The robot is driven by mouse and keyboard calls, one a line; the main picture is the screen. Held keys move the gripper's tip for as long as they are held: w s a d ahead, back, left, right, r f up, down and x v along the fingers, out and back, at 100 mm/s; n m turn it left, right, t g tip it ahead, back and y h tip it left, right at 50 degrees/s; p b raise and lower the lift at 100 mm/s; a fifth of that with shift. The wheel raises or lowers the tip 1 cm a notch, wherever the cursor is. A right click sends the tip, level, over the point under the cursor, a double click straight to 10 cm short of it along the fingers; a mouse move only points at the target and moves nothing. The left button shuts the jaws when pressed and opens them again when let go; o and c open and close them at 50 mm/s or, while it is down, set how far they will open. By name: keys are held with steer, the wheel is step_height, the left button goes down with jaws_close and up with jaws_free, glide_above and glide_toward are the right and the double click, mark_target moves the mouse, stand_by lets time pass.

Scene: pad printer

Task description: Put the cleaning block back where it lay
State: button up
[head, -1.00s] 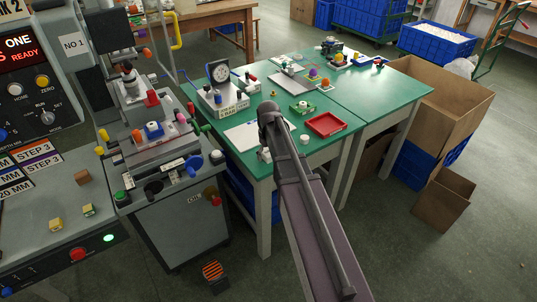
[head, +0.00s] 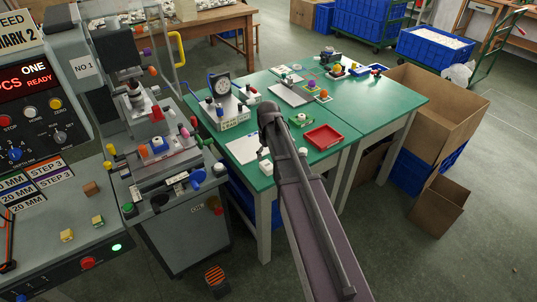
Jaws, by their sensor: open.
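No block in view can be named the cleaning block with certainty. A small brown block (head: 91,188) sits on the sloping grey machine panel at left. Two small yellowish blocks, one at the front (head: 67,235) and one to its right (head: 97,220), sit lower on that panel. An orange-and-black striped block (head: 216,277) is on the floor in front of the machine. My arm reaches up from the bottom over the green table (head: 375,118). My gripper does not show; the arm's far end is a dark rounded joint, and nothing held is visible.
The pad printer (head: 165,160) stands left of the table. The table bears a red tray (head: 323,137), a white sheet (head: 243,150) and a dial gauge stand (head: 222,95). Cardboard boxes (head: 435,115) stand at right. The floor at lower right is largely clear.

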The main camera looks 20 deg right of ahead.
mark_target(268, 166)
steer(key=shift+r+p, duration=2.3)
steer(key=shift+r, duration=0.35)
steer(key=s+a+m, duration=0.1)
steer(key=s+a, duration=0.1)
steer(key=s, duration=0.6)
steer(key=s+a+m, duration=0.2)
steer(key=s, duration=0.7)
steer(key=shift+s+a+m, duration=0.15)
steer(key=shift+a+m, duration=0.15)
